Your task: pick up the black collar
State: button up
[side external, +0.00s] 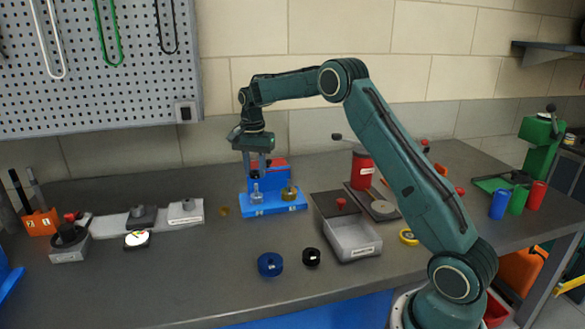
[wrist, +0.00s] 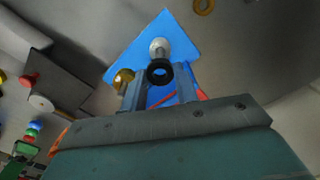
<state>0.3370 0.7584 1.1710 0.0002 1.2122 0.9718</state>
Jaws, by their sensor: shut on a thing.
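A black collar (wrist: 160,71) is held between the fingers of my gripper (wrist: 158,90), which is shut on it. In the side external view my gripper (side external: 257,170) points down above the blue base (side external: 270,209), with the dark collar (side external: 255,175) between its fingertips. The collar appears above the silver post (side external: 257,194) of that base; the gap between them is hard to judge. A second black ring-shaped piece (side external: 311,257) lies on the bench, apart from my gripper.
A brass-coloured piece (side external: 289,192) stands on the blue base's right side. A blue ring (side external: 270,264) lies near the front. A grey bin (side external: 354,249) stands to the right. Open bench lies left of the blue ring.

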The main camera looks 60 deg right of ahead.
notch_tip(320, 180, up, 14)
dwell(0.4)
dwell(0.7)
